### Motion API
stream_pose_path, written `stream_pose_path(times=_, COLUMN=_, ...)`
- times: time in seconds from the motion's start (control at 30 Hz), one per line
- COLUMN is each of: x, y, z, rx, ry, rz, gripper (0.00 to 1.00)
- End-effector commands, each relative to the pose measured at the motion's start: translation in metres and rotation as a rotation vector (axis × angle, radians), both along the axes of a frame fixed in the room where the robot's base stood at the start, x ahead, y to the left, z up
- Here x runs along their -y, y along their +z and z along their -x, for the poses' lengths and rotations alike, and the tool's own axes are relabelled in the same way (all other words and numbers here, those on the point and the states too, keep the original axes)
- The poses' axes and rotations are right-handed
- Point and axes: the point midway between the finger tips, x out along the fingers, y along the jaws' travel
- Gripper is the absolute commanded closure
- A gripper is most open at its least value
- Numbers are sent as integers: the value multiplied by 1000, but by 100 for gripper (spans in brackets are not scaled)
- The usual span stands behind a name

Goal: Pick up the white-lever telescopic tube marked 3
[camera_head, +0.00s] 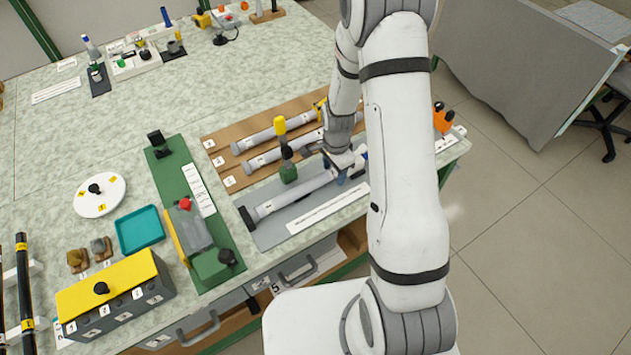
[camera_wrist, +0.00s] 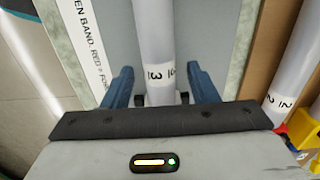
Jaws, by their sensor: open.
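In the head view this grey tube (camera_head: 300,196) lies along a grey mat nearest the table's front edge. My gripper (camera_wrist: 160,80) is open, with one blue finger on each side of the tube and a visible gap at each side. In the head view my gripper (camera_head: 351,167) is over the tube's right part. I cannot make out a white lever; my wrist covers that end.
A tube marked 2 (camera_wrist: 296,60) lies right in the wrist view. Two tubes (camera_head: 280,130) lie on a brown board behind. A printed strip (camera_head: 327,208) lies in front.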

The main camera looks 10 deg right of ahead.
Motion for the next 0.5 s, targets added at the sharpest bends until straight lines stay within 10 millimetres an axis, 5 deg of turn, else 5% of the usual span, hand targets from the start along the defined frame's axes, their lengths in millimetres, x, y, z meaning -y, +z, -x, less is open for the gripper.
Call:
stream_pose_path(times=0.1, x=0, y=0, z=0, rx=0, ry=0, rz=0, gripper=48)
stream_pose_path(times=0.5, x=1, y=0, z=0, rx=1, ry=-2, rz=0, gripper=80)
